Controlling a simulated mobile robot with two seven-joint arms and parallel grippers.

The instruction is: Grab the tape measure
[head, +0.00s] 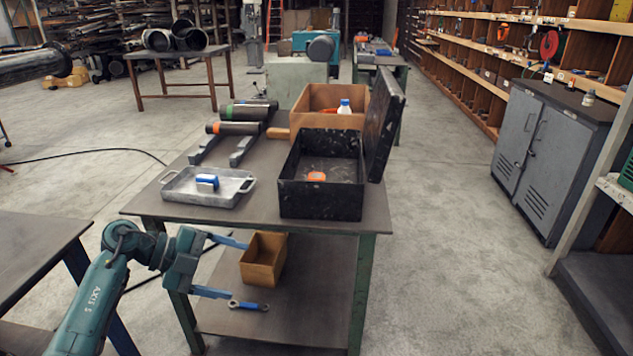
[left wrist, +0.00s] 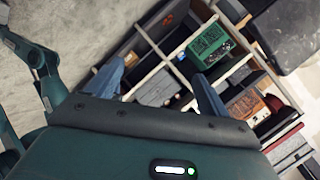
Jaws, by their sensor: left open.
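Two small things could be the tape measure, and I cannot tell which. A small orange item (head: 316,176) lies inside the open black toolbox (head: 322,208) on the workbench. A small blue-and-white item (head: 207,182) sits in the metal tray (head: 175,196) at the bench's front left. My left gripper (head: 236,268) is open and empty, low at the front left of the bench, below its top and apart from both items. Its two blue fingers also show in the left wrist view (left wrist: 160,88), over a compartmented rack. My right gripper is not in view.
A small wooden box (head: 263,260) and a blue-ended wrench (head: 248,305) are near my left fingers, at the bench's lower shelf (head: 300,320). Open floor (head: 455,260) lies right.

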